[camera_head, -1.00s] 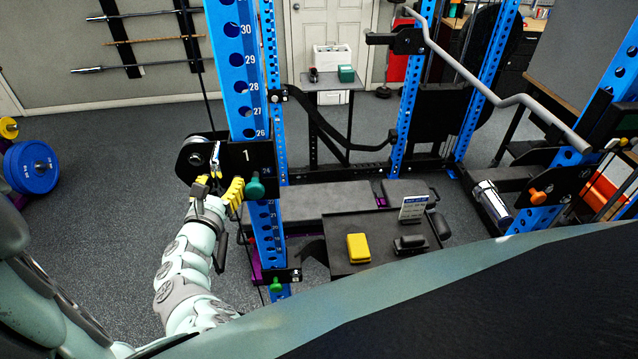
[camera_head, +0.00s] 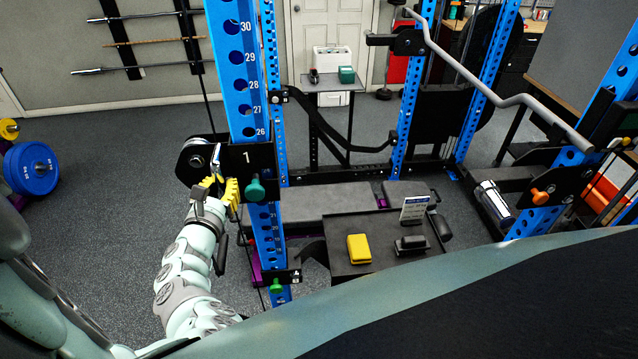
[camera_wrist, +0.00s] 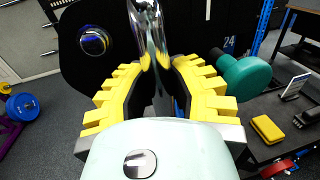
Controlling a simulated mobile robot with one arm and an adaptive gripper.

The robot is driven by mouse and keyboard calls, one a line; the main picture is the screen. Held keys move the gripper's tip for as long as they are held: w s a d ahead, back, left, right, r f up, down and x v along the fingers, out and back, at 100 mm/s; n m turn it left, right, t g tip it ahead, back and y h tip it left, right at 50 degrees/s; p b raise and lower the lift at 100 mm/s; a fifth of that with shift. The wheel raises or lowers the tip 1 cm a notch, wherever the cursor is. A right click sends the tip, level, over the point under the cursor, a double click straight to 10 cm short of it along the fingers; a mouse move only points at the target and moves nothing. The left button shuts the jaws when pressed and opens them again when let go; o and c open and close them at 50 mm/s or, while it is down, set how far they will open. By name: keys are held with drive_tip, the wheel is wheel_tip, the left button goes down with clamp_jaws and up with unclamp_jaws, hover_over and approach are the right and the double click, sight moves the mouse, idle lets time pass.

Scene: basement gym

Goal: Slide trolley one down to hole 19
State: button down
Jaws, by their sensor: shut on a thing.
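Trolley one (camera_head: 262,160) is a black carriage marked "1" on the blue numbered upright (camera_head: 236,60), just below hole 26. A teal knob (camera_head: 255,188) sticks out of its front and also shows in the wrist view (camera_wrist: 246,76). My gripper (camera_head: 222,188), with yellow ridged fingers, is at the trolley's left side. In the wrist view its fingers (camera_wrist: 152,88) are shut around the chrome handle (camera_wrist: 148,35). The lower hole numbers are too small to read surely, so I cannot pick out hole 19.
A black bracket with a green knob (camera_head: 276,286) sits lower on the same upright. A dark stand (camera_head: 340,262) to the right holds a yellow block (camera_head: 359,248) and a small sign (camera_head: 414,208). A bench (camera_head: 320,202) lies behind. A bent bar (camera_head: 480,85) spans the upper right.

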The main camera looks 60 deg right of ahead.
wheel_tip(320, 180, down, 25)
drive_tip(key=b, duration=2.2)
drive_tip(key=shift+r, duration=0.3)
drive_tip(key=c, duration=0.8)
unclamp_jaws()
drive_tip(key=shift+c, duration=0.2)
drive_tip(key=shift+s+a, duration=0.1)
drive_tip(key=shift+a, duration=0.1)
drive_tip(key=v, duration=1.1)
drive_tip(key=shift+s+a, duration=0.15)
drive_tip(key=shift+a, duration=0.15)
